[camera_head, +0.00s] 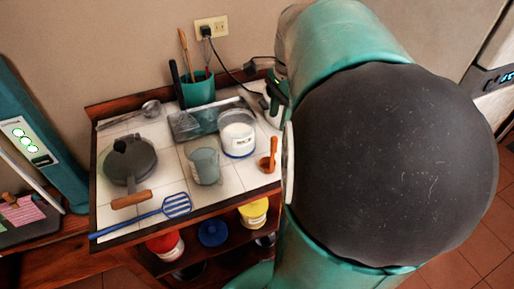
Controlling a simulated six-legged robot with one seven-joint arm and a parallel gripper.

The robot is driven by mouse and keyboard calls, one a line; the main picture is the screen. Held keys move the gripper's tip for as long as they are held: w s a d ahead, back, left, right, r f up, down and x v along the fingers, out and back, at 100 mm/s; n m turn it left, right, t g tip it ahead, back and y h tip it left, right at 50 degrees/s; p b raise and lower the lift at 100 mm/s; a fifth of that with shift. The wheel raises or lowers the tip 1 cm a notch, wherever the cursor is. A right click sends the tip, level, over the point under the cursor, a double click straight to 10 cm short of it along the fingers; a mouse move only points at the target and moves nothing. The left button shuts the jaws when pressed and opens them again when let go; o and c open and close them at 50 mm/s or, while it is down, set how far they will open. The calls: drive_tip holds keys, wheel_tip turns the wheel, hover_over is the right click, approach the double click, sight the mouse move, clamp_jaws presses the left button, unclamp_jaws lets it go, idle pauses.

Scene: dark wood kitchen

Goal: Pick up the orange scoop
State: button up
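The orange scoop (271,156) stands out at the right part of the white tiled counter top (120,222). Its handle points up and away, and its round bowl is at the near end, close to the counter's right edge. It is just right of a clear container with white contents (238,139). My arm fills the right half of the view and passes close to the scoop's right side in the picture. My gripper is not visible in this view, so its opening and place cannot be seen.
A grey pan-like pot (130,163), a blue slotted turner (150,216), a clear measuring cup (204,166), a grey tray (190,124) and a green utensil holder (198,90) crowd the counter. Jars with red (164,242) and yellow lids (253,208) stand on the shelf below.

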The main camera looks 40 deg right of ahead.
sight(275, 137)
drive_tip(key=f, duration=0.4)
drive_tip(key=shift+s+a+f, duration=0.1)
drive_tip(key=shift+s+a, duration=0.1)
drive_tip(key=shift+a, duration=0.1)
drive_tip(key=shift+w+f, duration=0.15)
drive_tip(key=shift+f, duration=0.1)
drive_tip(key=shift+a+f, duration=0.1)
drive_tip(key=shift+f, duration=0.2)
drive_tip(key=f, duration=0.4)
drive_tip(key=shift+w+a+f, duration=0.15)
drive_tip(key=shift+a+f, duration=0.1)
drive_tip(key=shift+a, duration=0.05)
clamp_jaws()
